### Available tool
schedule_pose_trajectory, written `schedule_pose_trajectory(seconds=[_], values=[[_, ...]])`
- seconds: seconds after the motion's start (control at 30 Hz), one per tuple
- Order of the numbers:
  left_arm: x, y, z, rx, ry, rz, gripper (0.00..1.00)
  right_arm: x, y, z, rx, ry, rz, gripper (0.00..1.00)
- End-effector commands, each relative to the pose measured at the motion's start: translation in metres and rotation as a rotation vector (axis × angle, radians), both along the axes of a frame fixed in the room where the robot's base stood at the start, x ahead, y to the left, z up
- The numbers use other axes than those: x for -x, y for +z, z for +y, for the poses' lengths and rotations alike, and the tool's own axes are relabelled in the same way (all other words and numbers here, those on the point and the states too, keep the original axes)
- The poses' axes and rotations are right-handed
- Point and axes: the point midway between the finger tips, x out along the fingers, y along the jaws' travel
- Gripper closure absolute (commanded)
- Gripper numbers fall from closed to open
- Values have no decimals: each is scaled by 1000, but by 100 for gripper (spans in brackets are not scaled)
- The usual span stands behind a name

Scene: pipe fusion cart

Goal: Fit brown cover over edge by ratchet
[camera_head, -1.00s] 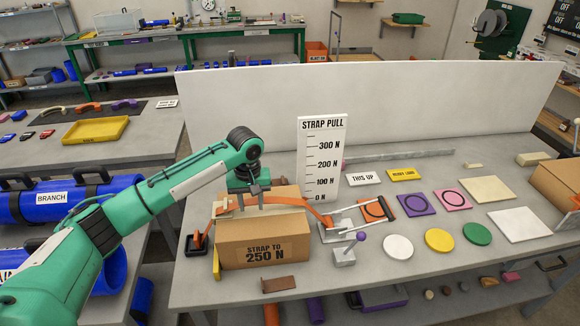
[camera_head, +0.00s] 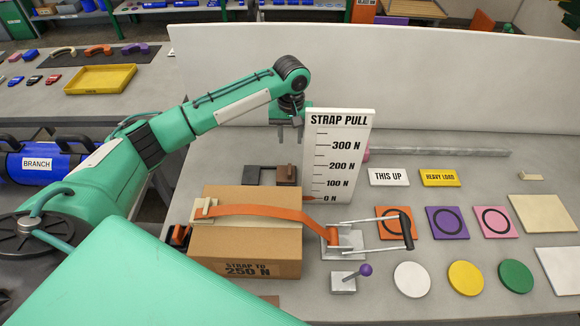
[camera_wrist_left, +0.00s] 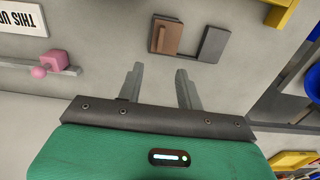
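A brown cover (camera_head: 286,175) lies on a dark holder (camera_head: 258,176) behind the carton; the left wrist view shows this brown cover (camera_wrist_left: 167,37) too. Another brown piece (camera_head: 268,300) lies at the carton's front, partly hidden. The carton (camera_head: 250,243) carries an orange strap (camera_head: 265,212) across its top, with a cream cover (camera_head: 205,208) at its left edge. The ratchet (camera_head: 345,240), with its black-ended handle, stands right of the carton. My left gripper (camera_head: 289,133) is open and empty, raised behind the carton; its fingers (camera_wrist_left: 159,69) show apart in the wrist view. My right gripper is out of view.
The strap pull board (camera_head: 338,155) stands close to my left gripper's right, its pointer near 0 N. Coloured discs and squares lie to the right. A white panel (camera_head: 450,85) closes the back.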

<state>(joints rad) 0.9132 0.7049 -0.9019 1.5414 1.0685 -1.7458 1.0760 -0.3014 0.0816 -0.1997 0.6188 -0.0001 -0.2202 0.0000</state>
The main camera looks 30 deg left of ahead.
Motion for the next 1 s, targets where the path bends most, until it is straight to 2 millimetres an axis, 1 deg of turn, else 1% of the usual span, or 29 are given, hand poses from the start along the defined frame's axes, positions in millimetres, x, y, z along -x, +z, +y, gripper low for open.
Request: schedule_pose_trajectory(seconds=[0.07,0.13,0.3,0.4,0.5,0.67,0.77,0.9,1.0], values=[[1,-5,0,0,0,4,64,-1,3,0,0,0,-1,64],[1,-15,0,0,0,4,64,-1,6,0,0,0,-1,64],[2,-48,1,-2,1,5,64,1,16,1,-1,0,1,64],[1,-65,0,-1,1,4,64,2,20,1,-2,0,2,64],[1,-76,0,0,0,2,64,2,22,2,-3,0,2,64],[1,-87,1,0,-1,1,64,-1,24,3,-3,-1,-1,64],[1,-100,1,-1,0,3,64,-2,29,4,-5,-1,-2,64],[2,-123,1,-1,1,3,64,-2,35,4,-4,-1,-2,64],[2,-133,1,-1,0,2,64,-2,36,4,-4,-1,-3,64]])
